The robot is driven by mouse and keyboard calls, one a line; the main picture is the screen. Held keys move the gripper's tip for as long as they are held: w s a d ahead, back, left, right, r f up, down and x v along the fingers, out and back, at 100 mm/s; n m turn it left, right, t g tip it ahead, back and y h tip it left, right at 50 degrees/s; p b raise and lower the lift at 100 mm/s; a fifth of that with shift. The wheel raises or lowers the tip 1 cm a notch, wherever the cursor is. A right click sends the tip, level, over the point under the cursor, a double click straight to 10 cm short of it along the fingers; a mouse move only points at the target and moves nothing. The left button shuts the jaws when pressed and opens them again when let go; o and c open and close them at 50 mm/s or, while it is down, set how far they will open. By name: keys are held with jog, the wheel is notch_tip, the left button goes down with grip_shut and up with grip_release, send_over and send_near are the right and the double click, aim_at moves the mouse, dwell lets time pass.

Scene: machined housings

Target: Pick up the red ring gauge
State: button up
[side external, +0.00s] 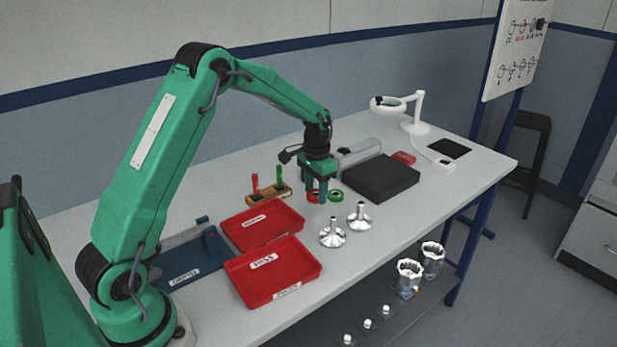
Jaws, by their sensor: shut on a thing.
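The red ring gauge (313,197) is at the tips of my gripper (317,194), low over the white table behind the shiny metal parts. My gripper points straight down and is shut on the red ring; its fingers hide part of the ring. I cannot tell whether the ring still touches the table. A green ring gauge (336,196) lies just to the right of the red one.
Two shiny machined housings (332,233) (358,216) stand in front of my gripper. Red trays (290,292) (240,243) lie to the left. A wooden holder (266,192) with red and green plug handles stands behind left. A black block (380,178) lies right, with a magnifier lamp (416,127) beyond.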

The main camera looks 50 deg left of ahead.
jog(key=s+d+r, duration=0.2)
jog(key=d+r, duration=0.3)
jog(key=d, duration=0.3)
jog(key=shift+d+r, duration=0.2)
jog(key=shift+d, duration=0.15)
